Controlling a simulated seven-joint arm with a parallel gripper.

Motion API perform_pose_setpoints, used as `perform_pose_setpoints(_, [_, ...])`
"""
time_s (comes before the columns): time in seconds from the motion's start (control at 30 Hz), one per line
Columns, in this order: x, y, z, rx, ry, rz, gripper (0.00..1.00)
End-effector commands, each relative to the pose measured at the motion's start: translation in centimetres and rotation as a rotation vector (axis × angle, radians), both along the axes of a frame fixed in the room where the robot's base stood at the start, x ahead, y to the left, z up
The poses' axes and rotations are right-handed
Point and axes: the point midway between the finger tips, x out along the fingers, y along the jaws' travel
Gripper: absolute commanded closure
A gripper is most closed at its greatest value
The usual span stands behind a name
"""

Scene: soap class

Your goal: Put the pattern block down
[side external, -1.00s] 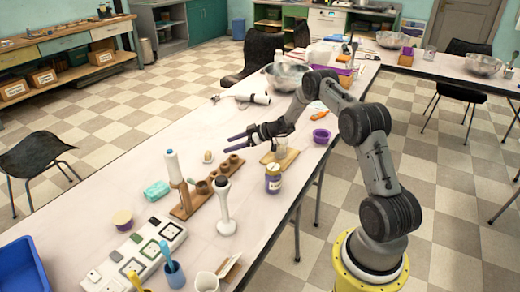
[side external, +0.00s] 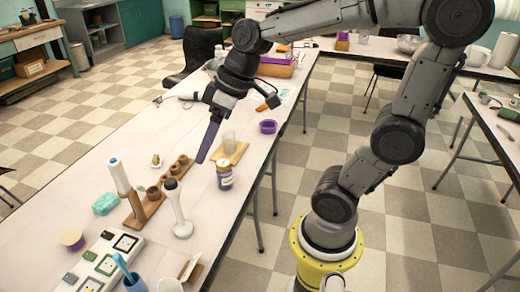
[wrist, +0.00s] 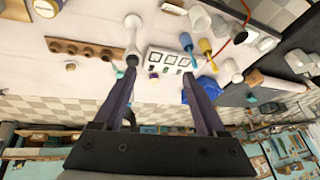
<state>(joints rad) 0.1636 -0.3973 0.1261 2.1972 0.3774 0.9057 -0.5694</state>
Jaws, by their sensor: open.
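A white board (side external: 98,268) lies at the near left of the table, with framed squares in one row and small dark and green blocks (side external: 90,255) beside them. I cannot tell which of these is the pattern block. The board also shows in the wrist view (wrist: 172,52), beyond and between my fingertips. My gripper (side external: 203,155) has long purple fingers pointing down above the table, behind the wooden holder and well apart from the board. In the wrist view its fingers (wrist: 158,78) are spread with nothing held between them.
A wooden holder with cups (side external: 155,200), a white-based stand (side external: 180,215), a purple-labelled jar (side external: 224,178) and a wooden board with a clear glass (side external: 230,153) stand near my gripper. A turquoise soap (side external: 106,202) and a round yellow-topped tub (side external: 72,239) lie left. Clear table remains along the left.

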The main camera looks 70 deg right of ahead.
Motion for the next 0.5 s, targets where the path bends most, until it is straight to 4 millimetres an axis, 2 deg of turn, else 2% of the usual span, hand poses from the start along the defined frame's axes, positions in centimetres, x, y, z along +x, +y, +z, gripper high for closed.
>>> perform_pose_setpoints(0.03, [-2.4,0.2,0.2,-0.033,-0.012,-0.03,0.26])
perform_pose_setpoints(0.1, [-5.1,-0.2,0.0,-0.071,-0.023,-0.089,0.26])
perform_pose_setpoints(0.2, [-7.9,-1.0,-0.5,-0.11,-0.048,-0.163,0.26])
perform_pose_setpoints(0.33, [-9.8,-1.8,-1.0,-0.134,-0.075,-0.227,0.26])
perform_pose_setpoints(0.5, [-10.4,-2.1,-1.2,-0.142,-0.084,-0.255,0.26])
